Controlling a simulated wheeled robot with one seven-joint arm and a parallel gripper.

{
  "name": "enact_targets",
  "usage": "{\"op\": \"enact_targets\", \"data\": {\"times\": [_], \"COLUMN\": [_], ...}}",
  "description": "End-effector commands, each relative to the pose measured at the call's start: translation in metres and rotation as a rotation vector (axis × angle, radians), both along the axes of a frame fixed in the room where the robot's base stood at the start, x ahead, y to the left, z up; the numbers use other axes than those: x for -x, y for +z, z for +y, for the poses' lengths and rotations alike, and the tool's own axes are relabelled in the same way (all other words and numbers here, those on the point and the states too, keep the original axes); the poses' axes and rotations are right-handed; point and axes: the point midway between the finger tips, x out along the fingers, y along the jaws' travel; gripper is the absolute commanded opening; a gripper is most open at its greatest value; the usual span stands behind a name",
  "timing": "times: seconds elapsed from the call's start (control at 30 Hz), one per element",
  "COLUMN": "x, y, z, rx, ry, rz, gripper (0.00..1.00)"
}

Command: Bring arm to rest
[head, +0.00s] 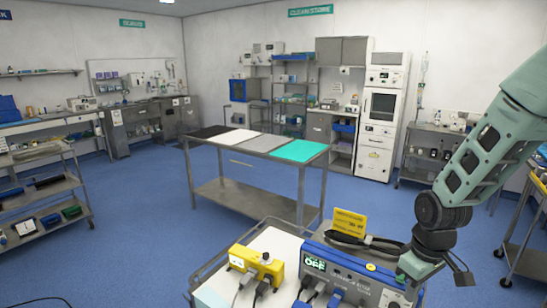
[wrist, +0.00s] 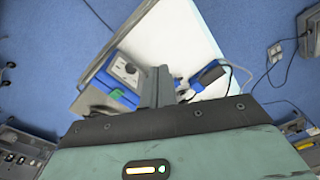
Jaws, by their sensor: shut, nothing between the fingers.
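My arm comes in from the right in the head view, bent down over the near cart (head: 262,243). Its end is low beside the grey-and-blue device with a green OFF display (head: 315,263). In the wrist view my gripper (wrist: 158,85) shows as narrow grey fingers closed together, with nothing held. It hangs over the cart's white top (wrist: 170,45). A blue-cased device with a dial (wrist: 124,72) lies just left of the fingers, and a dark blue plug or connector (wrist: 209,73) with a cable lies to the right. Contact cannot be told.
A yellow device (head: 256,264) with cables and a yellow sign or box (head: 350,222) are on the cart. A steel table (head: 250,188) with coloured mats stands beyond. A wheeled rack (head: 525,245) is at right. Blue floor (head: 130,215) is open at left.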

Motion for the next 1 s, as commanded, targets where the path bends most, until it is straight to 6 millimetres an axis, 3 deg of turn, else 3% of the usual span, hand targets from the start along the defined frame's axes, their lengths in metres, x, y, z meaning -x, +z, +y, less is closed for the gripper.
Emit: {"op": "enact_targets", "data": {"times": [0.17, 0.27, 0.4, 0.5, 0.6, 0.7, 1.0], "x": [0.027, 0.056, 0.118, 0.162, 0.195, 0.214, 0.222], "y": [0.019, 0.031, 0.048, 0.054, 0.057, 0.058, 0.059], "z": [0.052, 0.086, 0.133, 0.151, 0.159, 0.161, 0.162], "rx": [-0.018, -0.029, -0.035, -0.031, -0.025, -0.018, -0.016], "ry": [0.039, 0.067, 0.121, 0.153, 0.173, 0.184, 0.188], "rz": [-0.006, -0.006, -0.004, -0.001, 0.000, 0.000, 0.002], "gripper": [0.00, 0.00, 0.00, 0.00, 0.00, 0.00, 0.00]}}
